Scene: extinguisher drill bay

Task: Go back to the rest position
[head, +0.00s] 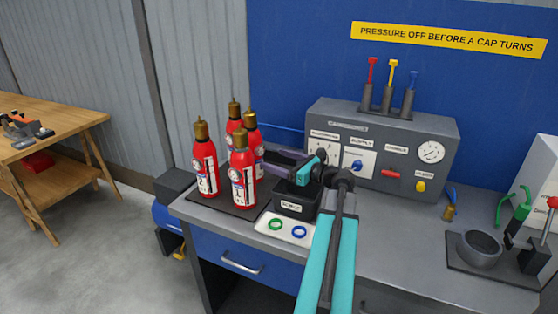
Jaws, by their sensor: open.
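My gripper (268,168) is over the left part of the grey workbench, pointing left. Its dark jaws are open beside the red extinguishers, just right of the group and above the black box. I see nothing held between them, though the fingertips are partly hard to make out. Several red extinguishers with brass tops stand upright on a dark mat: one at left (205,168), one in front (242,178), and others behind. My teal arm reaches up from the bottom of the picture and bends left at the elbow.
A labelled black box (293,209) sits under my wrist. A white tray (286,229) with green and blue rings lies before it. A grey control panel (385,150) stands behind.

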